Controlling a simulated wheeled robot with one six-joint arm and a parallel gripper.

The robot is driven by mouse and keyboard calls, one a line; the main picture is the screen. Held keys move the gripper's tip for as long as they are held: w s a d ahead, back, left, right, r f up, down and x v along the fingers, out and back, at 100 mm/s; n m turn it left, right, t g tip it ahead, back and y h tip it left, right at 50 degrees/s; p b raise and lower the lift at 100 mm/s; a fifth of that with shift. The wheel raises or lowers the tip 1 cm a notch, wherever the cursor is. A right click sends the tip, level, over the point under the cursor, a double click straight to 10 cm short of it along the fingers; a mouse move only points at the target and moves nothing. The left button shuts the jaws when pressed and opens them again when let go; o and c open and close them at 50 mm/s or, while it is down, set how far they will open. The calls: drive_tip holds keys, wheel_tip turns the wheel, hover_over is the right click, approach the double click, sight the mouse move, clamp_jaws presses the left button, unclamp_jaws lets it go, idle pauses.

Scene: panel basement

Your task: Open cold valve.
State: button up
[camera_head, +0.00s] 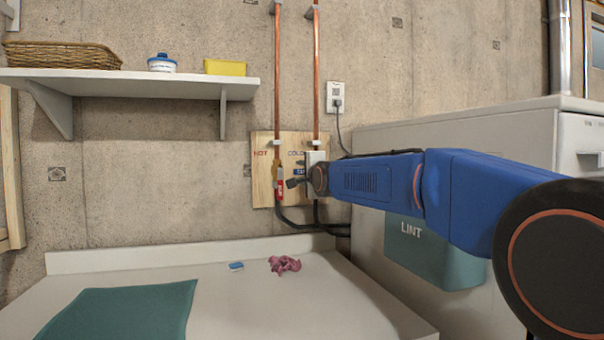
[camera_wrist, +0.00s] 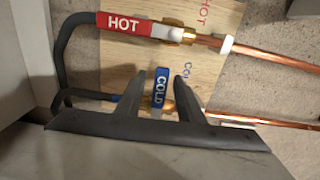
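The cold valve has a blue lever (camera_wrist: 161,88) marked COLD, set crosswise to its copper pipe (camera_wrist: 265,121). A bit of blue also shows in the head view (camera_head: 299,169), mostly hidden by my gripper (camera_head: 294,182). In the wrist view my gripper (camera_wrist: 158,75) is open, with one finger on each side of the blue lever and a small gap at both sides. The hot valve's red lever (camera_wrist: 125,24) lies along its own pipe. It also shows in the head view (camera_head: 280,187), left of my gripper.
Both valves sit on a wooden board (camera_head: 262,188) on the concrete wall. A shelf (camera_head: 130,82) with a basket (camera_head: 62,55) is at upper left. A white appliance (camera_head: 450,122) with a teal LINT bin (camera_head: 435,250) stands right. A white top (camera_head: 230,300) lies below.

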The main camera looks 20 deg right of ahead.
drive_tip(key=shift+w, duration=0.1)
clamp_jaws()
drive_tip(key=shift+f+n, duration=0.15)
drive_tip(key=shift+n, duration=0.15)
drive_tip(key=shift+d+f+n, duration=0.4)
drive_tip(key=shift+f+n, duration=0.35)
drive_tip(key=shift+n, duration=0.85)
drive_tip(key=shift+d+f+n, duration=0.45)
drive_tip(key=shift+f+n, duration=0.35)
drive_tip(key=shift+n, duration=0.8)
drive_tip(key=shift+d+f+n, duration=0.4)
drive_tip(key=shift+f+n, duration=0.35)
drive_tip(key=shift+n, duration=0.85)
